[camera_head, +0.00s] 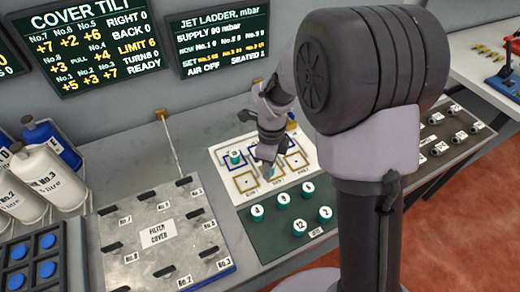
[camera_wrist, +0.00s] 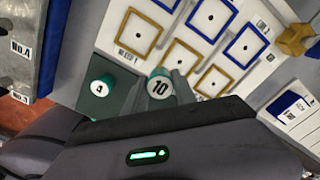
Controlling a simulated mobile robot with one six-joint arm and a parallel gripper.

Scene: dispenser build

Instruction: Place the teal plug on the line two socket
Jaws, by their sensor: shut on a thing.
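My gripper (camera_head: 268,160) is over the lower part of the white socket panel (camera_head: 222,160). It is shut on a teal plug marked 10 (camera_wrist: 159,86), whose face shows low in the wrist view. The panel has blue and yellow square outlines with dark holes. Yellow-outlined sockets (camera_wrist: 140,31) and blue-outlined sockets (camera_wrist: 246,43) show empty in the wrist view. I cannot read which label is line two. The held plug is mostly hidden by my gripper in the head view.
A dark green tray (camera_head: 268,243) in front of the panel holds several numbered teal plugs, including plug 4 (camera_wrist: 100,86). A grey filter cover plate (camera_head: 128,262) lies left. White bottles (camera_head: 45,178) stand far left.

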